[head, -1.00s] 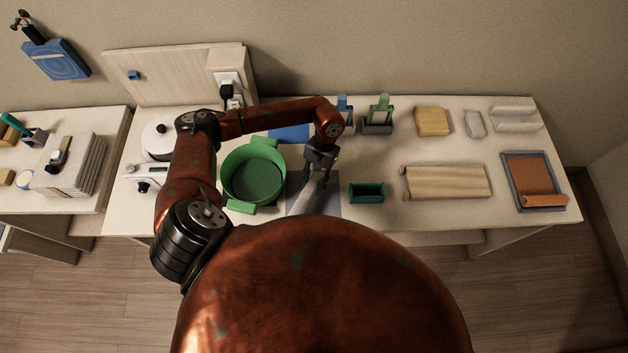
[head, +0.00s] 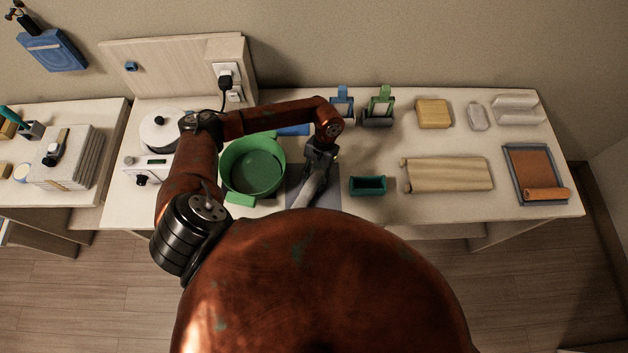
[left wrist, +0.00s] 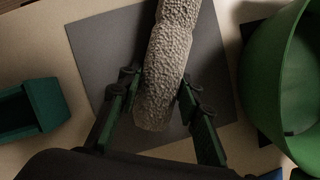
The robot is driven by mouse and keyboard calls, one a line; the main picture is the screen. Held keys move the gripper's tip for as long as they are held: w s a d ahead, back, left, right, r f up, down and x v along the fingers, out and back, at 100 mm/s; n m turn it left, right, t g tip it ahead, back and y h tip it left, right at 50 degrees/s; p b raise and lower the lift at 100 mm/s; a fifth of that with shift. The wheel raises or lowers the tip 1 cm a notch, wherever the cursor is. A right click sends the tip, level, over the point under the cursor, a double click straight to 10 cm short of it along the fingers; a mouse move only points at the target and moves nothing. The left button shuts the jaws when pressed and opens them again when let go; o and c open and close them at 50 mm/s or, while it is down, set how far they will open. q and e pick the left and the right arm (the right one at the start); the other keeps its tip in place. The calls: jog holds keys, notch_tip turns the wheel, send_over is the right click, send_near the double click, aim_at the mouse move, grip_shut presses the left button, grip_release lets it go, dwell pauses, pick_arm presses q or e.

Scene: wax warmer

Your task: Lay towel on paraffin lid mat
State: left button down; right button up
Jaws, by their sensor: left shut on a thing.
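The towel (head: 312,187) is a light grey, rough-textured roll over the dark grey square mat (head: 331,196). In the left wrist view the towel (left wrist: 168,65) runs from the top edge down between the fingers, with the mat (left wrist: 95,50) behind it. My left gripper (head: 319,163) points down over the mat and is shut on the towel; its fingers (left wrist: 158,88) are on either side of the roll. I cannot tell whether the towel touches the mat. My body hides the near part of the table. My right gripper is not in view.
A green tub (head: 252,170) stands close left of the mat, and a small dark green tray (head: 367,186) close right. A beige roll (head: 448,174) and a framed brown tray (head: 531,168) lie further right. Blue and green holders stand behind.

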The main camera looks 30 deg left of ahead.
pick_arm(q)
jog(key=c, duration=1.3)
grip_release()
jog(key=shift+r, duration=0.1)
jog(key=v, duration=1.2)
jog(key=shift+a, duration=0.1)
